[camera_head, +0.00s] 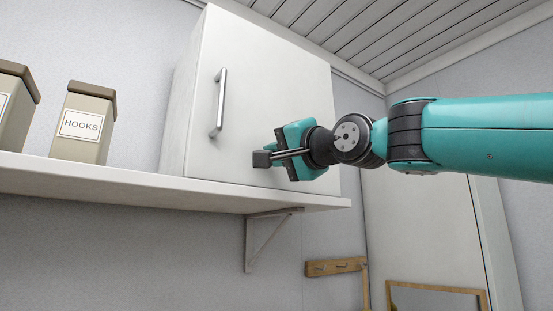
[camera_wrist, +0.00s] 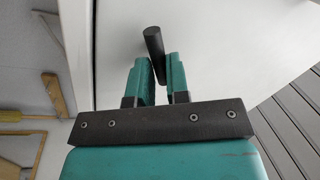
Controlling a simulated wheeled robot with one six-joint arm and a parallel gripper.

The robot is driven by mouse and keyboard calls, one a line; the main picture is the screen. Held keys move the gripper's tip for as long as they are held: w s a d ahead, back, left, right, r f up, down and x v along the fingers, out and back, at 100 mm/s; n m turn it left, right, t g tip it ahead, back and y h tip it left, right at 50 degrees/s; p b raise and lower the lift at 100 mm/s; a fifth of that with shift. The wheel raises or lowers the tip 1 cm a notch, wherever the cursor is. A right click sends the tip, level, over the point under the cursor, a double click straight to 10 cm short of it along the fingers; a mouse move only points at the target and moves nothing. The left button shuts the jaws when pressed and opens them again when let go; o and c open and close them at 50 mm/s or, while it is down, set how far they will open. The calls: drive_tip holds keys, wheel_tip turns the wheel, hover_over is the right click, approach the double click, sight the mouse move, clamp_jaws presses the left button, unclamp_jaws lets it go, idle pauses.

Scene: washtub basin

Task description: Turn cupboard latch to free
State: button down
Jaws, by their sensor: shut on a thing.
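The white cupboard (camera_head: 285,85) stands on a shelf with its door closed; a vertical metal handle (camera_head: 219,105) is on the door's left part. My gripper (camera_head: 284,154) is at the lower part of the door. In the wrist view, a dark bar with a rounded end, seemingly the latch (camera_wrist: 153,42), lies tilted between my teal fingers (camera_wrist: 157,78). They are shut on it, and its end sticks out past the fingertips. In the head view my gripper covers much of this spot, and I cannot clearly separate the latch from the dark finger parts.
The white shelf (camera_head: 130,185) runs under the cupboard on a bracket (camera_head: 250,240). A canister labelled HOOKS (camera_head: 86,128) and another canister (camera_head: 12,105) stand to the left. A wooden peg rail (camera_head: 335,267) and a wooden-framed mirror (camera_head: 440,298) are lower right.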

drive_tip(key=m+b, duration=0.1)
drive_tip(key=m, duration=0.2)
drive_tip(key=m+t+h+b, duration=0.1)
drive_tip(key=m, duration=0.3)
drive_tip(key=shift+s+f+t, duration=0.1)
drive_tip(key=shift+f+t, duration=0.05)
drive_tip(key=shift+t, duration=0.15)
drive_tip(key=shift+m, duration=0.4)
drive_tip(key=c, duration=1.1)
unclamp_jaws()
drive_tip(key=shift+h, duration=0.3)
drive_tip(key=shift+b+v, duration=4.8)
drive_tip(key=shift+v, duration=3.9)
